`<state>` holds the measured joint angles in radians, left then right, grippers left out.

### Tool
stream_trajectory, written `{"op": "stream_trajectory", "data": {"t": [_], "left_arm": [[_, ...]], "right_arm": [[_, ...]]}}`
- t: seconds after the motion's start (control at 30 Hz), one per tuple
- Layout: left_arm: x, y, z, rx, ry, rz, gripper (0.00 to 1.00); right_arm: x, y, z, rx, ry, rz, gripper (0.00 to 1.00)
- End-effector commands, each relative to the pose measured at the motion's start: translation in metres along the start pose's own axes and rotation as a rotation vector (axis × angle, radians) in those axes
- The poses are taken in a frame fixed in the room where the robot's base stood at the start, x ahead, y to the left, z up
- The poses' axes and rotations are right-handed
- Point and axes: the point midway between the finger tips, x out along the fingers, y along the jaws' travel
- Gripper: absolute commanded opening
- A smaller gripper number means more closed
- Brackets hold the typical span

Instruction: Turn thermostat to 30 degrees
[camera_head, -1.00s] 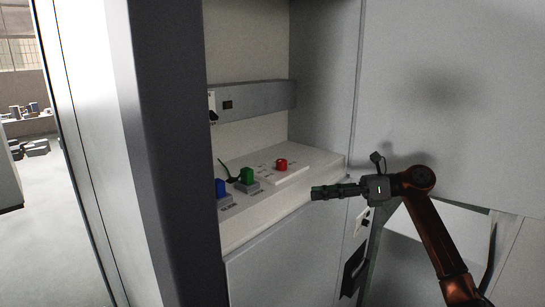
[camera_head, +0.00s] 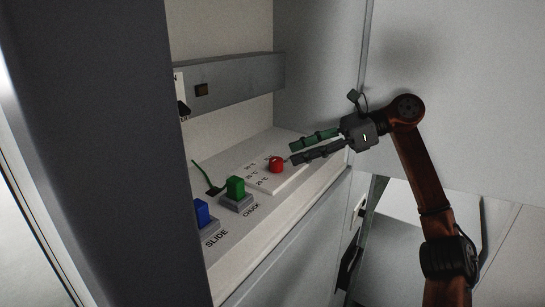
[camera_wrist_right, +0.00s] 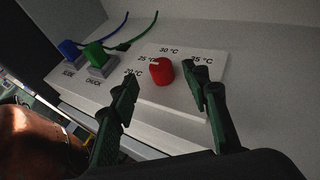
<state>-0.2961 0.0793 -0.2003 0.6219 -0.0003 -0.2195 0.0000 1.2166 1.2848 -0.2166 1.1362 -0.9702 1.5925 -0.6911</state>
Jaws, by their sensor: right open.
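The thermostat is a red knob (camera_head: 276,165) on a white plate (camera_head: 289,180) on the panel ledge. In the right wrist view, the red knob (camera_wrist_right: 161,73) has labels from 20 to 35 °C around it, and its white mark points up-left, near the 25 °C label. My right gripper (camera_head: 292,153) is beside the knob in the head view, its fingertips close to it. In the wrist view, the open fingers (camera_wrist_right: 164,82) are spread on either side of the knob, with nothing held. Contact cannot be told. My left gripper is not in view.
A green CHUCK switch (camera_head: 236,187) and a blue SLIDE switch (camera_head: 202,213) stand left of the knob, with cables behind. A grey rail (camera_head: 235,82) crosses the back wall above. A dark cabinet edge (camera_head: 110,150) bounds the left side.

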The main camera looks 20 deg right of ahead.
Motion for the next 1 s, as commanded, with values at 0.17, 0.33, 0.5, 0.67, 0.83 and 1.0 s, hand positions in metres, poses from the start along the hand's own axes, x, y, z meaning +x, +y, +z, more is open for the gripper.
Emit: {"op": "stream_trajectory", "data": {"t": [0.17,0.33,0.5,0.67,0.83,1.0], "left_arm": [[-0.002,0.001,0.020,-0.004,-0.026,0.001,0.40],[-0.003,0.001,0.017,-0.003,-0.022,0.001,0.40],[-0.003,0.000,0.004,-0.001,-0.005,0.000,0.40],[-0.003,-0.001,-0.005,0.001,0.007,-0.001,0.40],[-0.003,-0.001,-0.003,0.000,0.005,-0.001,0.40],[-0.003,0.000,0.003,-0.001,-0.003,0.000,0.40]], "right_arm": [[0.030,0.001,-0.001,0.000,0.001,0.005,0.43],[0.053,0.001,-0.001,0.002,0.000,0.002,0.43],[0.065,0.000,-0.002,0.003,0.000,0.000,0.43],[0.067,0.000,-0.002,0.003,0.000,-0.001,0.43],[0.067,0.000,-0.002,0.003,0.000,-0.001,0.41],[0.067,0.000,-0.002,0.003,0.000,-0.001,0.29]]}}
